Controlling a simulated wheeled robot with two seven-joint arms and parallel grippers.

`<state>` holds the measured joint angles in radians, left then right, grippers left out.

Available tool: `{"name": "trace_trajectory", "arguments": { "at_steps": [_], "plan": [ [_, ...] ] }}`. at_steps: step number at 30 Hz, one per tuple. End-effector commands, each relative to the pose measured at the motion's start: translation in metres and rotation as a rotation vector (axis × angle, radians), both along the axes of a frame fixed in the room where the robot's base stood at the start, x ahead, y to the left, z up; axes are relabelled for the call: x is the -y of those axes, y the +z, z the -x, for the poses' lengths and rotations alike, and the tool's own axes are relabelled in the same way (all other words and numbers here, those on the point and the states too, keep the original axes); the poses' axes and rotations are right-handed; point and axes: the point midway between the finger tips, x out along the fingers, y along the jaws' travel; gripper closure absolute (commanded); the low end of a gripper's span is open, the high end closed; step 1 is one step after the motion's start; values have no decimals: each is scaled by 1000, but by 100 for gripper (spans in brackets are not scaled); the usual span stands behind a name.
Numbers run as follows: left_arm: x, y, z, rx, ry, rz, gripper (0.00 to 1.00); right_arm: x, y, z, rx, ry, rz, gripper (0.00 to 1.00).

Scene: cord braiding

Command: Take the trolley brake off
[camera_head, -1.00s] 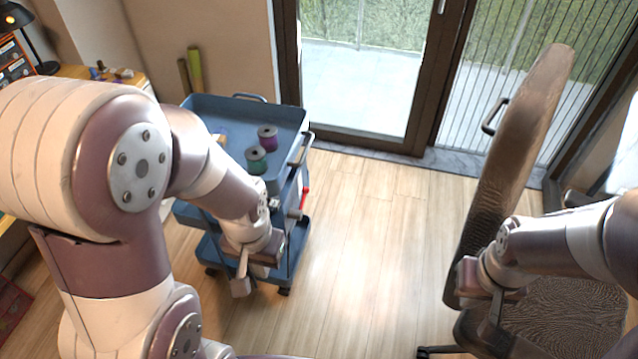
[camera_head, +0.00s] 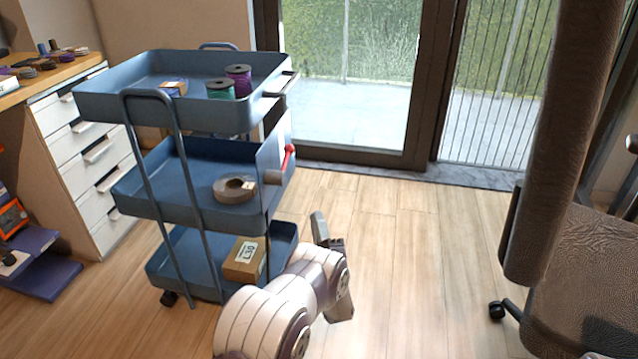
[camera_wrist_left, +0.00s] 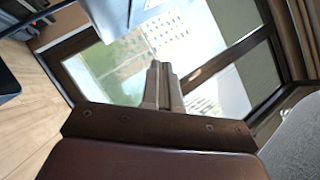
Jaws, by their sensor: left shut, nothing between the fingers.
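The blue three-tier trolley (camera_head: 180,213) stands left of centre in the head view. On its right side is a grey panel (camera_head: 272,160) with a red-ended lever (camera_head: 289,157); I cannot tell whether the lever is set or released. My left gripper (camera_head: 319,222) is low in front of the floor, right of the trolley, below and right of the lever and apart from it. In the left wrist view its fingers (camera_wrist_left: 161,75) are together with nothing between them. The lever does not show there. My right gripper is not in view.
The trolley carries a green spool (camera_head: 220,90), a purple spool (camera_head: 239,78), a tape roll (camera_head: 234,188) and a cardboard box (camera_head: 245,258). A drawer unit (camera_head: 95,165) stands left of it. A dark chair (camera_head: 570,260) is at right. The floor between is clear.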

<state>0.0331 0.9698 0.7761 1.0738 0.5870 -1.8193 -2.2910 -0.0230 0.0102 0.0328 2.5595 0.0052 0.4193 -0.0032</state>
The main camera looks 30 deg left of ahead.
Motion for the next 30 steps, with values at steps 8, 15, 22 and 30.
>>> {"name": "trace_trajectory", "arguments": {
  "at_steps": [8,15,22,30],
  "plan": [
    [1,31,15,-39,220,-281,100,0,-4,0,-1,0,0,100],
    [-23,55,-10,-36,218,-279,100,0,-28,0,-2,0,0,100],
    [-50,85,-39,-37,216,-278,100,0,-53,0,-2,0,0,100],
    [-68,118,-34,-38,213,-278,100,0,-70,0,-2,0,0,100]
  ]
}}
